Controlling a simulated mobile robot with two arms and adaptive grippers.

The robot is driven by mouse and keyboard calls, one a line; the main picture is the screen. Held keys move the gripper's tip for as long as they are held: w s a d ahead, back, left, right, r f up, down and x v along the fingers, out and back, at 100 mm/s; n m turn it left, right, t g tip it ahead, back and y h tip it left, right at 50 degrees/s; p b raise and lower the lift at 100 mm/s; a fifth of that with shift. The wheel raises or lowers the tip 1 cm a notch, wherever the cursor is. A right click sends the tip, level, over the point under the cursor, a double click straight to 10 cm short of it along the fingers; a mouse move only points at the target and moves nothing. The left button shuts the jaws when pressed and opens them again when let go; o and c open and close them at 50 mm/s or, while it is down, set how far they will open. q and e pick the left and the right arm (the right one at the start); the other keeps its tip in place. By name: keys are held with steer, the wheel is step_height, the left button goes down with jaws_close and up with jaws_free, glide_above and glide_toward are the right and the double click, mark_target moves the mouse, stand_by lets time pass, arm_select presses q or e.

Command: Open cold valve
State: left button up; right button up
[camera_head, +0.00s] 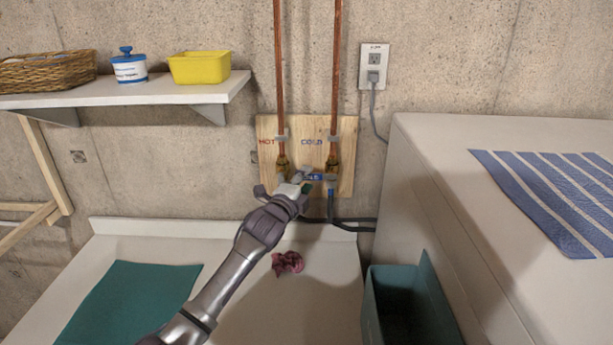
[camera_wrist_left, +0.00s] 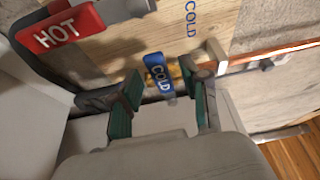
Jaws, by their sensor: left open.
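The cold valve handle is a blue lever marked COLD (camera_wrist_left: 158,73), set on the wooden panel (camera_head: 347,130). In the head view the lever (camera_head: 315,177) is small and partly hidden by my left gripper (camera_head: 292,184). In the left wrist view my left gripper (camera_wrist_left: 163,100) is open, its green-padded fingers on either side of the blue lever. I cannot tell whether they touch it. The red lever marked HOT (camera_wrist_left: 60,30) lies to the left in the wrist view. My right gripper is not in view.
Copper pipes (camera_head: 279,70) run up the wall above the valves. A washer or dryer with a striped towel (camera_head: 553,195) stands at the right. A teal bin (camera_head: 375,300) sits beside it. A shelf (camera_head: 130,93) is at upper left. A crumpled cloth (camera_head: 287,262) lies below.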

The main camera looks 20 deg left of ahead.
arm_select(q)
steer(key=shift+w, duration=0.5)
jaws_close()
